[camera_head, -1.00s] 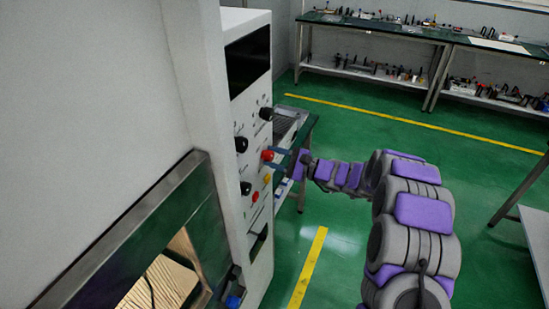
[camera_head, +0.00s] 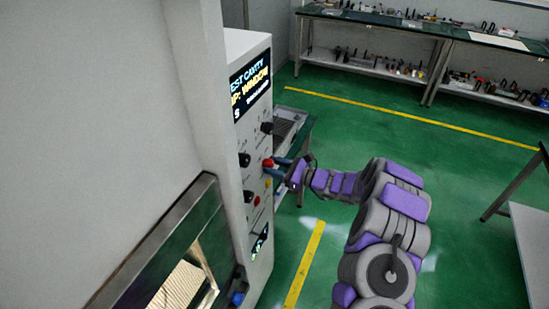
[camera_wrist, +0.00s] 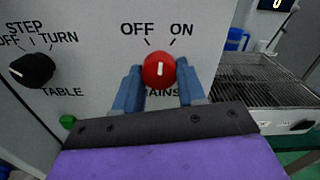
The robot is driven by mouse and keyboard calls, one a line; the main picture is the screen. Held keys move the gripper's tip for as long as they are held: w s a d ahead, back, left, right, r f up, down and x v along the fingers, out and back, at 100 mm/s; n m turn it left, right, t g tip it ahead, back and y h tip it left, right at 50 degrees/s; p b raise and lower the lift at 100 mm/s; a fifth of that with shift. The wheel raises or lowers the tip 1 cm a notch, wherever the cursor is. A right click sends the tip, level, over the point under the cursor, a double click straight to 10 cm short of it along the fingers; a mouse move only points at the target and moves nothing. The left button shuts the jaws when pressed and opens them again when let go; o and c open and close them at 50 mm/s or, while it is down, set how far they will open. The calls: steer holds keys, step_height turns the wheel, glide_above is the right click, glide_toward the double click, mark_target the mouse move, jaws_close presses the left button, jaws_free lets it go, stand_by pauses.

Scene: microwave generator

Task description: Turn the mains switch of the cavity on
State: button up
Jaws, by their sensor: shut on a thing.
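The red mains switch (camera_wrist: 159,69) is a round knob with a white pointer line. In the wrist view it sits on the white panel under the words OFF and ON, and its pointer stands about upright. My gripper (camera_wrist: 160,80) has a blue finger on each side of the knob and is shut on it. The fingers partly cover the MAINS label. In the head view the red switch (camera_head: 267,163) shows at the panel's right side, with my gripper (camera_head: 275,168) at it. The display (camera_head: 250,86) above is lit with text, including CAVITY and WINDOW.
A black TABLE knob (camera_wrist: 33,69) and a green button (camera_wrist: 68,122) are left of the switch. A wire rack (camera_wrist: 262,80) stands to the right. In the head view, green floor (camera_head: 400,130) is open beyond my arm, and a bench (camera_head: 400,25) stands at the back.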

steer(key=m+p, duration=0.2)
steer(key=m, duration=0.3)
steer(key=shift+p, duration=0.3)
stand_by(0.4)
steer(key=o, duration=1.1)
steer(key=shift+d, duration=0.15)
steer(key=v, duration=1.7)
steer(key=shift+d+p, duration=0.15)
steer(key=shift+p, duration=0.15)
